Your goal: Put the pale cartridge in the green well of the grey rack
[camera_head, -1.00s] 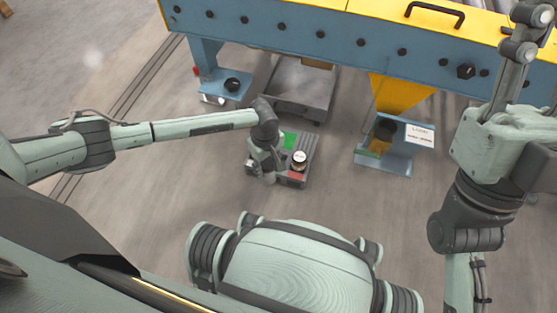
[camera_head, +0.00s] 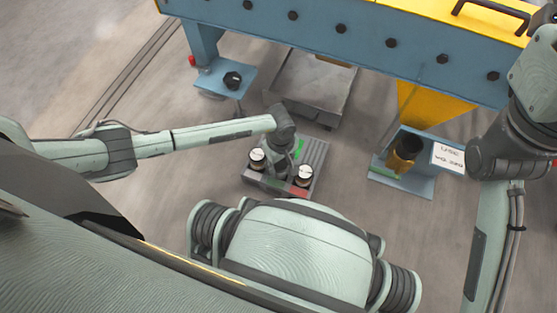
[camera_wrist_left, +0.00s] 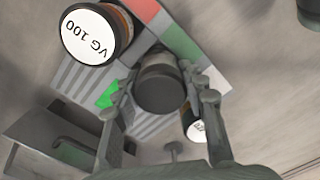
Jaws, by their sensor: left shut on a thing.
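The grey rack (camera_head: 316,160) stands on the floor in the head view, with a green patch (camera_head: 298,147) at its back and a red patch (camera_head: 299,191) in front. The green patch also shows in the wrist view (camera_wrist_left: 107,96), left of the fingers. My left gripper (camera_head: 279,158) is over the rack. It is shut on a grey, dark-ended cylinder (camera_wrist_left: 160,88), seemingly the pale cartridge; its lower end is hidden. Two other white-topped cartridges stand on the rack, one at left (camera_head: 257,158) and one at right (camera_head: 304,173). My right gripper is out of view.
A grey tray cart (camera_head: 312,82) stands behind the rack under the blue and yellow frame (camera_head: 340,28). A blue stand with a sign (camera_head: 448,157) and a dark cup (camera_head: 404,152) is at right.

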